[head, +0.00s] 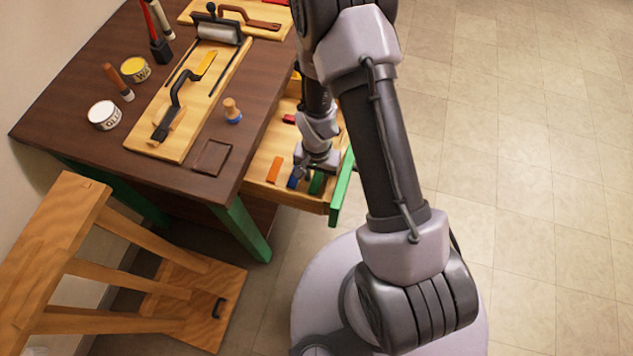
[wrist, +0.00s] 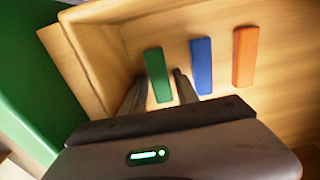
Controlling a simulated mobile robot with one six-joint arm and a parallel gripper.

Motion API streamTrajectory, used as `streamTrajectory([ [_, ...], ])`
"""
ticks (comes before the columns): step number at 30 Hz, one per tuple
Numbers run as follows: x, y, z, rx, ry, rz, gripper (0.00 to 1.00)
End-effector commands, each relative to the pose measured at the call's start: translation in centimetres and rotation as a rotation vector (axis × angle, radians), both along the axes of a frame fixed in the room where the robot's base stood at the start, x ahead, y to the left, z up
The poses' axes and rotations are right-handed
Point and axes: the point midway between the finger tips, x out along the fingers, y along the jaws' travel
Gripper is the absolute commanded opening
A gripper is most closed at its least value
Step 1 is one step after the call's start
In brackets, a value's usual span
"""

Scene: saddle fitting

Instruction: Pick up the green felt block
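The green felt block (wrist: 157,75) lies on the floor of an open wooden drawer (head: 262,192), beside the blue block. In the wrist view my gripper (wrist: 160,82) is open, with one finger on each side of the green block's near end. The right finger is between the green and blue blocks. I cannot tell whether the fingers touch the block. In the head view the green block (head: 317,183) shows just below my gripper (head: 310,172), partly hidden by it.
A blue block (wrist: 201,66) and an orange block (wrist: 245,57) lie to the right of the green one in the wrist view. The drawer's green front (head: 342,188) is close on the other side. The dark workbench (head: 185,185) with tools and tins stands at left.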

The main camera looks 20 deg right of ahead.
Motion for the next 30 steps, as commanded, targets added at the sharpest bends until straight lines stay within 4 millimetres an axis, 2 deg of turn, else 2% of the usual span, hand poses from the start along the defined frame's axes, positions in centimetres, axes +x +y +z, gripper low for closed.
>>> streamTrajectory([
  [2, 0.0, 0.0, 0.2, 0.000, 0.000, 0.000, 0.36],
  [3, 0.0, 0.0, 0.2, 0.000, 0.000, 0.000, 0.32],
  [8, 0.0, 0.0, 0.2, 0.000, 0.000, 0.000, 0.01],
  [16, 0.0, 0.0, 0.3, 0.000, 0.000, 0.000, 0.00],
  [19, 0.1, 0.0, 0.9, 0.000, -0.001, 0.000, 0.00],
  [23, 0.1, 0.0, 3.2, 0.000, -0.004, 0.000, 0.00],
  [30, 0.1, 0.0, 10.3, -0.001, -0.004, 0.001, 0.00],
])
